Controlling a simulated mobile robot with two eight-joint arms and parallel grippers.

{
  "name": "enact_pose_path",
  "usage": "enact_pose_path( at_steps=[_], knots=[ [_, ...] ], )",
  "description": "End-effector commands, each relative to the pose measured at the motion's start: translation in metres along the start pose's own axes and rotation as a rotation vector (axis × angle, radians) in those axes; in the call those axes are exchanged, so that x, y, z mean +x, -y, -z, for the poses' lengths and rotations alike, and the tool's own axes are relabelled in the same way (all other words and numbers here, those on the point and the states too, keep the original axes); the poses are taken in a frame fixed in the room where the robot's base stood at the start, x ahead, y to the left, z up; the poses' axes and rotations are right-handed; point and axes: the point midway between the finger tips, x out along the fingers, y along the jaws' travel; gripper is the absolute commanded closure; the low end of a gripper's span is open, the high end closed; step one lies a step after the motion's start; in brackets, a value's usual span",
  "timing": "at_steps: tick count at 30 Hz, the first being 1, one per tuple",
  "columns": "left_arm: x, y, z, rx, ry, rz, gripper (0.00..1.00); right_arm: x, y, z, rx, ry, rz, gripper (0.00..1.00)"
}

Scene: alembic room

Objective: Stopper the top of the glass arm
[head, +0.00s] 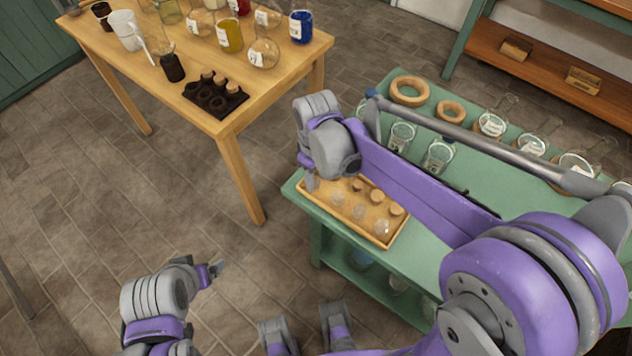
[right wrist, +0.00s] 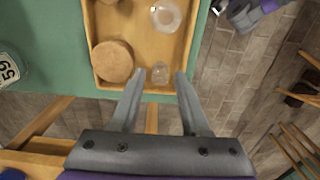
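A shallow wooden tray (head: 310,201) lies on the green table's left end. It holds cork stoppers (head: 376,196) and clear glass stoppers (head: 359,211). My right gripper (head: 311,182) points down over the tray's left end. I cannot identify the glass arm.
The green table (head: 422,240) also bears glass vessels (head: 438,156) and cork rings (head: 409,91) behind my right arm. A wooden table (head: 200,105) at upper left holds bottles (head: 300,26) and a black tray (head: 214,98). Open floor lies between the tables.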

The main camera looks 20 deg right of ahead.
Motion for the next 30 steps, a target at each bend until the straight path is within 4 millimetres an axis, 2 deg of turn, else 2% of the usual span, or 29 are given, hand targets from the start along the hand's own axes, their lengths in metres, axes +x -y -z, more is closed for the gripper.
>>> enact_pose_path(
  at_steps=[1, 6, 8, 17, 30],
  knots=[
    [0.0, 0.0, 0.0, 0.0, 0.0, 0.0, 0.1, 0.0, 0.0, 0.0, 0.0, 0.0, 0.0, 0.61],
    [0.0, 0.0, 0.0, 0.0, 0.0, 0.0, 0.1, 0.0, 0.0, 0.0, 0.0, 0.0, 0.0, 0.92],
    [0.0, 0.0, 0.0, 0.0, 0.0, 0.0, 0.1, 0.0, 0.0, 0.0, 0.0, 0.0, 0.0, 1.0],
    [-0.002, 0.0, 0.001, 0.0, -0.001, 0.0, 0.1, -0.003, 0.0, 0.0, 0.0, 0.0, 0.0, 1.0],
    [-0.014, 0.0, 0.009, 0.0, -0.005, 0.0, 0.1, -0.021, 0.0, 0.0, 0.0, 0.0, 0.0, 1.0]
  ],
)
